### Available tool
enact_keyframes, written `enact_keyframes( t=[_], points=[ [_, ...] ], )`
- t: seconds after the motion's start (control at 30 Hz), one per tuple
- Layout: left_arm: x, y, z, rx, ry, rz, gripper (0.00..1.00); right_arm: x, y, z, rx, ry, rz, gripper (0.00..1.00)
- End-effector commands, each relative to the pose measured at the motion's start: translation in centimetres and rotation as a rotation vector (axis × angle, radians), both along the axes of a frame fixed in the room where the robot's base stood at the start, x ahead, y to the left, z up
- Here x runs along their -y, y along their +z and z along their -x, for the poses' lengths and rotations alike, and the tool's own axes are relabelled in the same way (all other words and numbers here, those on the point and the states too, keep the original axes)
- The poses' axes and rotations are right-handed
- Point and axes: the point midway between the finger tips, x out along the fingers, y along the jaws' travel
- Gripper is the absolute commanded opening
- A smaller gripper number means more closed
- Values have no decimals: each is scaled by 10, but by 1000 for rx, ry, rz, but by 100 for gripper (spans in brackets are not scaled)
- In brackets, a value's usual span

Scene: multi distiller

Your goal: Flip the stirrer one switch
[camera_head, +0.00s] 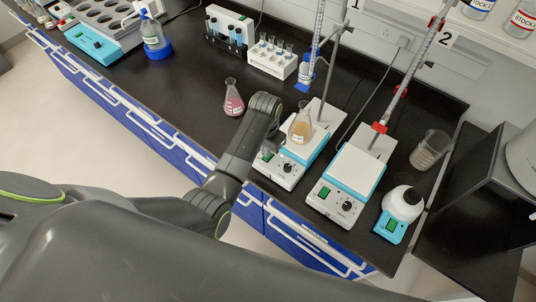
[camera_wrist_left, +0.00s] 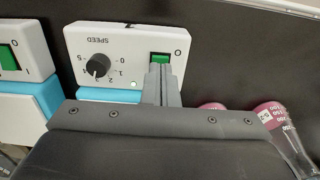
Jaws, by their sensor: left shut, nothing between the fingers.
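Stirrer one (camera_head: 280,172) is the left of two white and blue stirrers, with a flask of amber liquid (camera_head: 301,127) on its plate. In the head view my left gripper (camera_head: 270,146) is over the panel's left end. My right gripper is not in view.
The second stirrer (camera_head: 334,203) stands close on the right. A flask of pink liquid (camera_head: 233,100) stands left of stirrer one. A test tube rack (camera_head: 272,60) is behind, and a white bottle on a blue scale (camera_head: 390,226) is at the right.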

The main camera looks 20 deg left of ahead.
Motion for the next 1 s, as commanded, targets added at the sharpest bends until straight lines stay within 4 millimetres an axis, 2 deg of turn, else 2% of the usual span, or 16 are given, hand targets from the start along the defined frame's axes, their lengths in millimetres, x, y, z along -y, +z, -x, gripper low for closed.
enact_keyframes(
  t=[1.0],
  points=[
    [0,-8,0,-1,0,0,0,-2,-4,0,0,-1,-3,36]
  ],
)
